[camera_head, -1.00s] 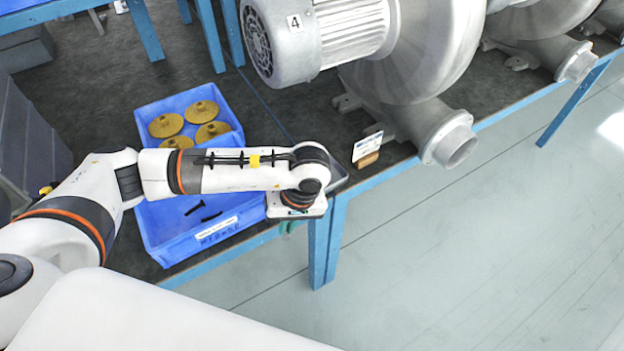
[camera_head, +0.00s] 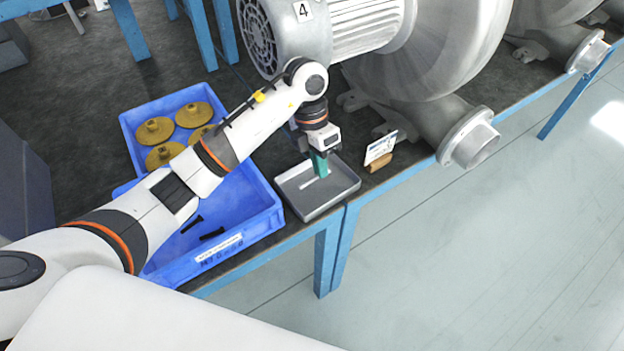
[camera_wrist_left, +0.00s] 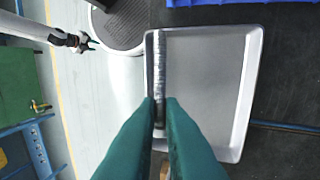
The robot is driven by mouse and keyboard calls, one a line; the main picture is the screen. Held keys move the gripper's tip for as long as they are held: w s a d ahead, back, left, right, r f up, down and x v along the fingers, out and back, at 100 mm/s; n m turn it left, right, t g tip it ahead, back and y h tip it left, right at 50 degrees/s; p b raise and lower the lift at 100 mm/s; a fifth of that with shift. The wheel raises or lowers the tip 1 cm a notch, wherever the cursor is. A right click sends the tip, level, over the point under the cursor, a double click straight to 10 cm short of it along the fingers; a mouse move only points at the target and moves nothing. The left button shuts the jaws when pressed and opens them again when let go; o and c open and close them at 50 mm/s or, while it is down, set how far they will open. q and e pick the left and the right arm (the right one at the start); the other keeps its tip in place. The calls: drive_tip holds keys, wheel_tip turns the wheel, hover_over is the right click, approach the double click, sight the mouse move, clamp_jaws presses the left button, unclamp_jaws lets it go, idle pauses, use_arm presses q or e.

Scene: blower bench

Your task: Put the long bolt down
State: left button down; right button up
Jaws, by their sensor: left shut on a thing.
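The long bolt (camera_wrist_left: 160,75) shows in the left wrist view as a silver, threaded rod between the green fingertips of my left gripper (camera_wrist_left: 160,105). It lies along the left side of the shallow grey tray (camera_wrist_left: 252,90). In the head view my left gripper (camera_head: 319,165) points down over the grey tray (camera_head: 345,190), shut on the bolt. I cannot tell whether the bolt touches the tray floor. My right gripper (camera_wrist_left: 88,43) shows small at the upper left of the left wrist view; its opening is too small to judge.
A blue bin (camera_head: 262,215) left of the tray holds dark bolts (camera_head: 212,234); another blue bin (camera_head: 128,125) behind it holds yellow round parts (camera_head: 194,115). A small card on a wooden stand (camera_head: 381,150) and a large grey blower (camera_head: 440,60) are close right of the tray.

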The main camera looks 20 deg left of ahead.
sight(323, 200)
use_arm(q)
drive_tip(key=x, duration=0.3)
drive_tip(key=shift+s+d, duration=0.15)
drive_tip(key=shift+s, duration=0.1)
drive_tip(key=shift+w+f, duration=0.1)
drive_tip(key=shift+f, duration=0.55)
wheel_tip(323, 200, down, 3)
drive_tip(key=shift+f+p, duration=0.15)
drive_tip(key=shift+p, duration=0.15)
drive_tip(key=shift+f, duration=0.3)
drive_tip(key=c, duration=1.9)
unclamp_jaws()
drive_tip(key=shift+o, duration=0.4)
use_arm(e)
drive_tip(key=shift+s+d+r, duration=0.15)
drive_tip(key=shift+s+d, duration=0.45)
drive_tip(key=shift+s, duration=0.05)
drive_tip(key=shift+d, duration=0.1)
